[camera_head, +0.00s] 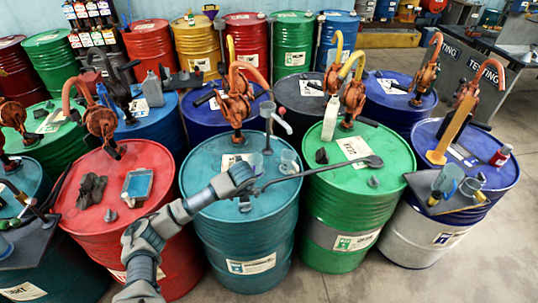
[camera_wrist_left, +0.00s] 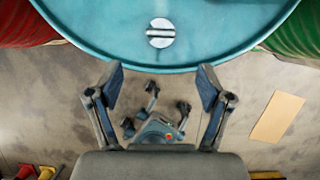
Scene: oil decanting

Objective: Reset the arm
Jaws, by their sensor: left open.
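My left arm (camera_head: 170,220) comes in from the bottom left of the head view and reaches over the front of the teal drum (camera_head: 246,225). In the left wrist view my left gripper (camera_wrist_left: 160,85) is open, with nothing between its fingers. It is near the rim of a teal drum (camera_wrist_left: 105,30), which has a round metal cap (camera_wrist_left: 160,32). The gripper's fingers are hard to make out in the head view. My right gripper is in neither view.
Orange hand pumps (camera_head: 236,98) rise behind. Floor (camera_head: 370,275) is clear at front right.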

